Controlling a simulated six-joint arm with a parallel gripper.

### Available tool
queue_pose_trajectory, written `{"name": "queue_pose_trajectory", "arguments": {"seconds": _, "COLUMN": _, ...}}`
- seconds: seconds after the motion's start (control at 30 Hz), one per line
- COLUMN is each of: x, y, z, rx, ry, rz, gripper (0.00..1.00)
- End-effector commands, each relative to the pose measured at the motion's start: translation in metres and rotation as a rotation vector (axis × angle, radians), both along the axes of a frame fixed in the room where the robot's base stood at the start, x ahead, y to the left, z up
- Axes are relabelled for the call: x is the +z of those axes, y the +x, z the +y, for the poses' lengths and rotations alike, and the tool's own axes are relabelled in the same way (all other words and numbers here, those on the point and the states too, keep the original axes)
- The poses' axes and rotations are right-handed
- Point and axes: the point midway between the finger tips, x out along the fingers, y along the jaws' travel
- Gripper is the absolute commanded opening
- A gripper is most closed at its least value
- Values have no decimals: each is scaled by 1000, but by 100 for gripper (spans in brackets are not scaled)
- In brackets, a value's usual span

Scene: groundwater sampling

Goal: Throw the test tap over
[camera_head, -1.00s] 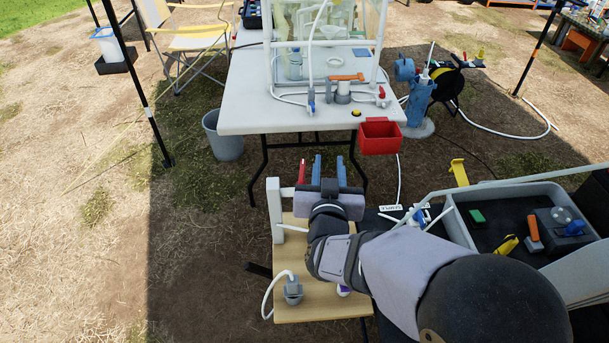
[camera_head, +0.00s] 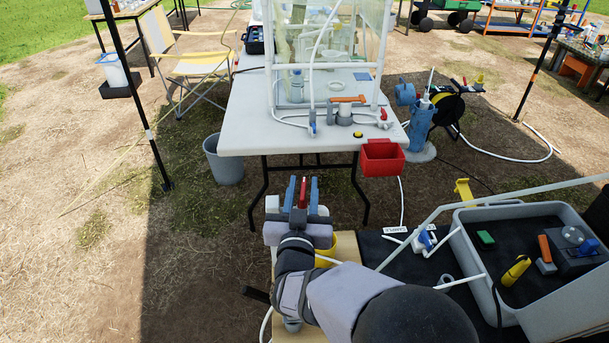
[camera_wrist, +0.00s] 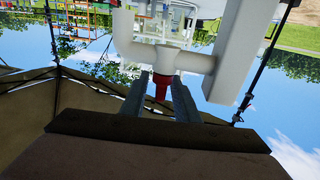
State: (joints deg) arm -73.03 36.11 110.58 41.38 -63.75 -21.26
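A red tap lever (camera_head: 302,192) stands up from a white pipe fitting at the wooden board (camera_head: 347,246). In the wrist view the red lever (camera_wrist: 161,86) hangs below the white pipe tee (camera_wrist: 165,57). My gripper (camera_head: 302,188) has its two blue-grey fingers one on each side of the lever. The fingers are apart, and a narrow gap shows beside the lever in the wrist view (camera_wrist: 160,90). I cannot tell whether either finger touches it. My wrist hides much of the pipe in the head view.
A yellow cup (camera_head: 327,250) stands on the board beside my wrist. A grey tray (camera_head: 462,232) with tools lies right, near a blue-handled valve (camera_head: 427,239). The white table (camera_head: 245,125) with a red bin (camera_head: 382,158) is ahead. Open ground lies left.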

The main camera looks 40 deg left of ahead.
Motion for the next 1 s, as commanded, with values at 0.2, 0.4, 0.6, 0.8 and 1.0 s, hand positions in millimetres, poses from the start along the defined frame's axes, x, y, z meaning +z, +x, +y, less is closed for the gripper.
{"name": "queue_pose_trajectory", "arguments": {"seconds": 0.2, "x": 1, "y": 21, "z": 15, "rx": -1, "ry": -1, "rz": -1, "gripper": 28}}
{"name": "queue_pose_trajectory", "arguments": {"seconds": 0.4, "x": 0, "y": 29, "z": 21, "rx": 0, "ry": -1, "rz": -1, "gripper": 28}}
{"name": "queue_pose_trajectory", "arguments": {"seconds": 0.6, "x": 0, "y": 30, "z": 22, "rx": 0, "ry": -1, "rz": 0, "gripper": 28}}
{"name": "queue_pose_trajectory", "arguments": {"seconds": 0.8, "x": 0, "y": 30, "z": 22, "rx": 0, "ry": -1, "rz": -1, "gripper": 4}}
{"name": "queue_pose_trajectory", "arguments": {"seconds": 1.0, "x": 0, "y": 30, "z": 22, "rx": 2, "ry": 0, "rz": 0, "gripper": 0}}
